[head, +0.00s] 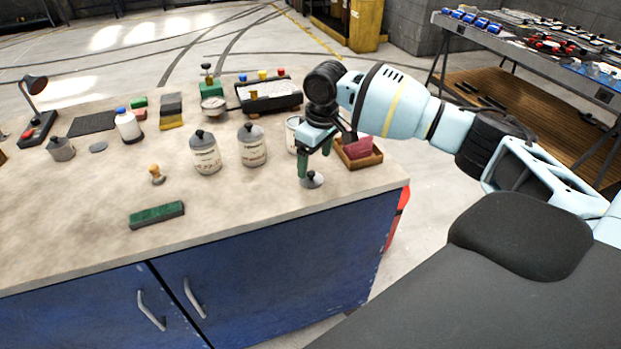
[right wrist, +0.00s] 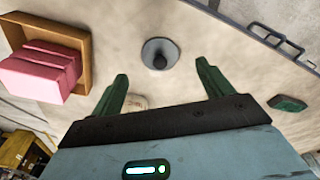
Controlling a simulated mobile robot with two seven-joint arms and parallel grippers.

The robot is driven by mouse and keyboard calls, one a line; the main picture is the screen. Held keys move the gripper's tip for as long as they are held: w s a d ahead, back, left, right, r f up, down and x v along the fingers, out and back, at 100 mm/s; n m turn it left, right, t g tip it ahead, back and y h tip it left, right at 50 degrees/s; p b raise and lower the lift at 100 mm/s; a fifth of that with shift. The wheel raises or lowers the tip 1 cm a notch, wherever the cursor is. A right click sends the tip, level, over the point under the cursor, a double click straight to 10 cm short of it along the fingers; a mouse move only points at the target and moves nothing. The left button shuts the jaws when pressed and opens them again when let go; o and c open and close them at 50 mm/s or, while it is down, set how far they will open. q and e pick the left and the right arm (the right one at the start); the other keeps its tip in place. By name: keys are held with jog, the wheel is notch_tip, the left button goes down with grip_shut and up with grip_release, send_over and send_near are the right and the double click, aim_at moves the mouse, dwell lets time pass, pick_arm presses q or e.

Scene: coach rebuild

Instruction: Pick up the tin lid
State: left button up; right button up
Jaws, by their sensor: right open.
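The tin lid (head: 312,180), a small grey disc with a dark knob, lies on the worktop near its front right edge. In the right wrist view the lid (right wrist: 159,53) sits knob towards the camera, just beyond the fingertips and between their lines. My right gripper (head: 315,162) is open and empty, pointing down above the lid. Its two green fingers (right wrist: 162,72) are spread apart and do not appear to touch the lid. A pale tin (head: 292,133) without a visible lid stands behind, partly hidden by my gripper. My left gripper is out of view.
A wooden box with pink blocks (head: 376,160) stands close right of my gripper. Two lidded tins (head: 205,158) (head: 251,150) stand to the left. A green block (head: 157,215) and a wooden-handled stamp (head: 156,174) lie further left. The worktop left of the lid is clear.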

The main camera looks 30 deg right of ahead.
aim_at(312, 173)
jog(key=shift+w+a+f, duration=0.1)
jog(key=shift+w+f, duration=0.15)
jog(key=shift+f, duration=1.05)
jog(key=shift+w+f, duration=0.2)
jog(key=shift+f, duration=1.05)
jog(key=c, duration=1.1)
jog(key=shift+r, duration=0.1)
jog(key=shift+c, duration=0.2)
jog(key=shift+r, duration=0.45)
jog(key=r, duration=0.1)
jog(key=a+r, duration=0.1)
jog(key=shift+s+r, duration=0.15)
jog(key=shift+r, duration=0.2)
jog(key=s+a+r, duration=0.1)
jog(key=s+a, duration=0.5)
jog(key=a, duration=0.7)
jog(key=shift+s+a+r+p, duration=0.15)
jog(key=shift+a+p, duration=0.15)
jog(key=shift+p, duration=0.1)
